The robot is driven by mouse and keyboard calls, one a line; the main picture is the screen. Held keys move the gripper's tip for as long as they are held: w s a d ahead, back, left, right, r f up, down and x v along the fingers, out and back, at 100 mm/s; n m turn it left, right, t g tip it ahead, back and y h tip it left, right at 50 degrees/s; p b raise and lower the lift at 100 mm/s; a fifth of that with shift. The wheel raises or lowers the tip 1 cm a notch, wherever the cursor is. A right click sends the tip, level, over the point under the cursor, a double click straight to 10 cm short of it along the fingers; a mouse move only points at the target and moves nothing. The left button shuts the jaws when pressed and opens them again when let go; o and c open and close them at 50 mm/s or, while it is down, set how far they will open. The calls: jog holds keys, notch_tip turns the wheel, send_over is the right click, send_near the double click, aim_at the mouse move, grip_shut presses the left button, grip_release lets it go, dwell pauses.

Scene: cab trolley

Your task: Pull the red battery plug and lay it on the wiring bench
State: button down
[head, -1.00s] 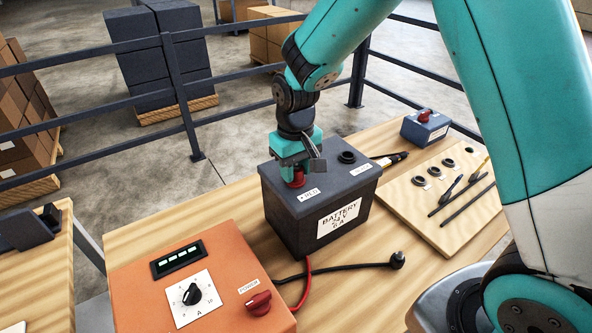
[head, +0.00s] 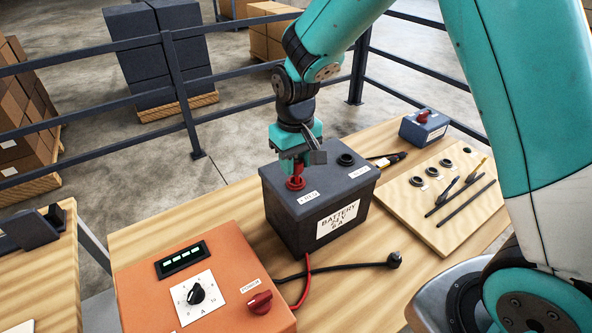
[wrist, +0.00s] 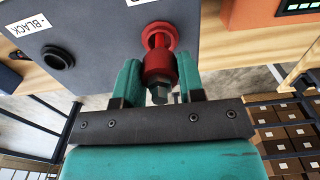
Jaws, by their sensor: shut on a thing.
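The red battery plug (wrist: 158,68) is between the fingers of my gripper (wrist: 160,88), which is shut on it. In the head view the plug (head: 296,172) shows red under my gripper (head: 293,163), just above a red ring on the battery top. In the wrist view the plug sits in front of that red ring (wrist: 159,36); I cannot tell whether its tip is still inside. The dark battery (head: 290,222) stands on the wiring bench (head: 236,206), with an empty black socket (head: 346,159) on its top.
An orange charger (head: 240,276) with a dial and red knob stands at front left. A wooden board (head: 421,207) with rings and tools and a blue box (head: 424,128) are at right.

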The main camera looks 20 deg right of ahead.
jog(key=shift+r+p, duration=1.15)
jog(key=shift+r, duration=0.4)
jog(key=shift+s, duration=0.1)
